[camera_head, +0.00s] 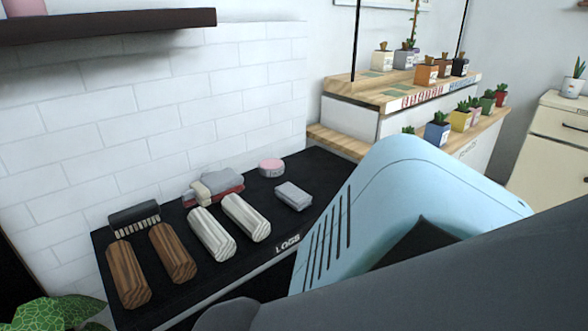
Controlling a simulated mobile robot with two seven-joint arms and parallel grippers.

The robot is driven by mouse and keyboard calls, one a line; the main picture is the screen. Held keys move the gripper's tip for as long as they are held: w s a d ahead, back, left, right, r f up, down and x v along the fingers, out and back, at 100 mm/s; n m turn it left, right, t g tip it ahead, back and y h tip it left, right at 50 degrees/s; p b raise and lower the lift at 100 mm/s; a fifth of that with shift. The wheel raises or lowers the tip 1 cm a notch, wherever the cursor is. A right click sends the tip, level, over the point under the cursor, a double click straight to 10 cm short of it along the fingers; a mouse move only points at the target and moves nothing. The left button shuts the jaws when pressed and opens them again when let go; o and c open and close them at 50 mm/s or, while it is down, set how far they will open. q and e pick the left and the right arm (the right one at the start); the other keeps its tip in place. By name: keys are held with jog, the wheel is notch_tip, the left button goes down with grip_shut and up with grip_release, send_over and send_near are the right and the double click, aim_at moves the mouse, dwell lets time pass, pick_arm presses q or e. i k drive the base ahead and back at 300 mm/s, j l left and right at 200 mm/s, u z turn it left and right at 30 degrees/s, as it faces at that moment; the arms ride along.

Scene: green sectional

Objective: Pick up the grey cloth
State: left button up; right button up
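A small folded grey cloth (293,196) lies flat on the black shelf top (262,227), right of the white striped logs. More grey folded pieces (217,184) lie in a small pile with a dark red piece, behind the white logs; I cannot tell whether these are cloths too. Neither gripper's fingers show in the head view. A large dark grey shape, which looks like part of my arm, fills the lower right and hides what is behind it.
Brown logs (127,274), white logs (245,217), a dark brush (134,219) and a pink-topped round item (271,167) share the black top. A large light blue slotted object (400,200) stands close on the right. A wooden stand (350,90) holds potted plants behind.

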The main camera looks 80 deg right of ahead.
aim_at(293, 196)
jog(key=z, duration=2.45)
jog(key=i+j+z, duration=0.1)
jog(key=i+j, duration=0.3)
